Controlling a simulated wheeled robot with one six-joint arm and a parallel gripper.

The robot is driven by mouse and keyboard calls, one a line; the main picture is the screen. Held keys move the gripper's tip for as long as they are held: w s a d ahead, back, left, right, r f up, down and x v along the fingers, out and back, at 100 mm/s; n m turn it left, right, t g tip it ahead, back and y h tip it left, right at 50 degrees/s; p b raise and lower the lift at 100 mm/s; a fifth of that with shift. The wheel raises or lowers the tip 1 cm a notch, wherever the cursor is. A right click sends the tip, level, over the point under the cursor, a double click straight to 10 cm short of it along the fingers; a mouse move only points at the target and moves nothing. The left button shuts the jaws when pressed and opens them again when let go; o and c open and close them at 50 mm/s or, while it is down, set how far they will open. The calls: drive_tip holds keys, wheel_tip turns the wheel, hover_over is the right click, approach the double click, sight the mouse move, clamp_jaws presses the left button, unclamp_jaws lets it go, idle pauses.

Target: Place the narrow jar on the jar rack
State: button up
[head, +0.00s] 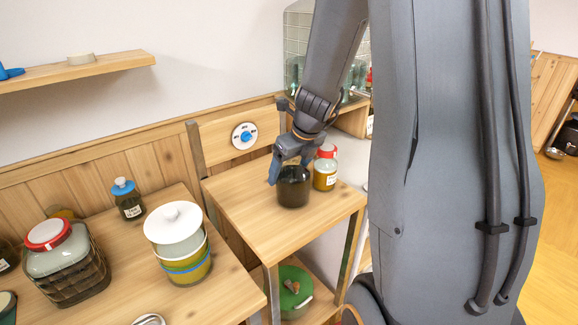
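My gripper (289,168) points down over a small wooden two-tier stand (240,207), which looks like the jar rack. A dark jar (293,192) is right under the gripper, at or just above the stand's top; its upper part is hidden by the fingers. One finger shows at the jar's left side. I cannot tell whether the fingers grip the jar. An amber jar with a red lid (325,172) stands on the top just right of it. Which jar the task calls narrow is not certain from this view.
A table (115,296) at the left holds a large red-lidded jar (66,262), a white-lidded jar (180,245) and a small blue-lidded jar (128,200). The stand's front top is clear.

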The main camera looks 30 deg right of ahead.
drive_tip(key=o, duration=2.1)
drive_tip(key=v, duration=1.2)
